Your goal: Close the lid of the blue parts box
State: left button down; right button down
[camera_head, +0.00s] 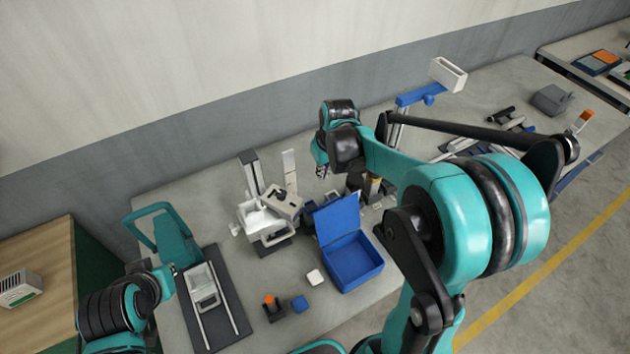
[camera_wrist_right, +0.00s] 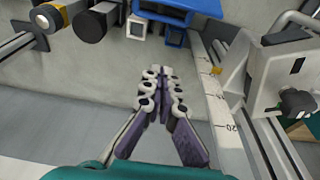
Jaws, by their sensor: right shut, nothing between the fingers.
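The blue parts box (camera_head: 352,264) stands on the grey table in the head view. Its blue lid (camera_head: 337,217) is raised on the far side, so the box is open and looks empty inside. My right gripper (camera_head: 322,171) is beyond the raised lid, above the back of the table, and is small in this view. In the right wrist view its fingers (camera_wrist_right: 157,72) are together with nothing between them. A blue part (camera_wrist_right: 185,8) at the top edge there seems to be the back of the box, apart from the fingertips.
A grey-white device (camera_head: 265,218) with upright posts stands left of the lid. A black and yellow cylinder (camera_wrist_right: 45,18) is on its other side. In front lie a white block (camera_head: 315,277), a blue block (camera_head: 300,304) and a dark holder with an orange top (camera_head: 272,306).

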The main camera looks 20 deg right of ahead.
aim_at(335, 217)
notch_tip(335, 217, down, 9)
jog(key=s+b, duration=0.1)
jog(key=shift+s+d+f, duration=0.15)
jog(key=shift+s, duration=0.25)
jog(key=shift+s, duration=0.1)
dwell(0.5)
